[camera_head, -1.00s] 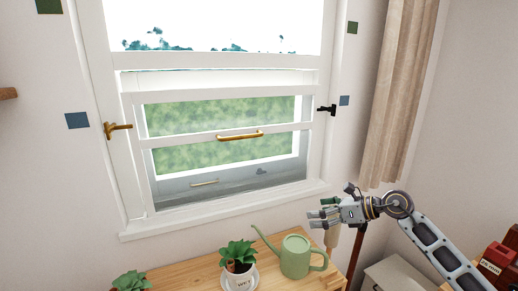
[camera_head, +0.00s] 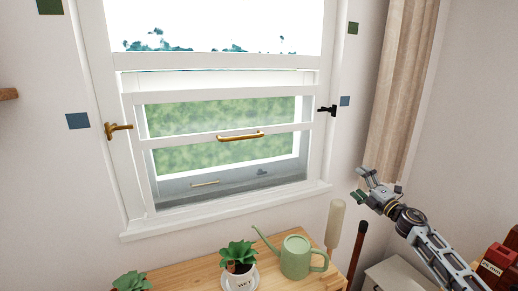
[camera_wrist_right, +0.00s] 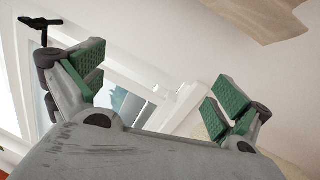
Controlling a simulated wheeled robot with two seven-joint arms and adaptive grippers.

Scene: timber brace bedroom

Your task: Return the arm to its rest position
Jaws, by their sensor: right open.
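My right gripper (camera_head: 366,184) is raised in front of the wall, right of the window and below the beige curtain (camera_head: 398,95). It is open and empty. In the right wrist view, its green-padded fingers (camera_wrist_right: 158,88) stand wide apart with nothing between them. The window's white frame and a black handle (camera_wrist_right: 40,26) lie beyond the fingers there. My left gripper is not in the head view.
A wooden table (camera_head: 192,278) stands below the window. It bears a green watering can (camera_head: 296,258) and a potted plant (camera_head: 239,262). A pale rounded post (camera_head: 335,222) and a dark pole (camera_head: 357,252) stand near my right arm. Red boxes (camera_head: 497,258) are at the right edge.

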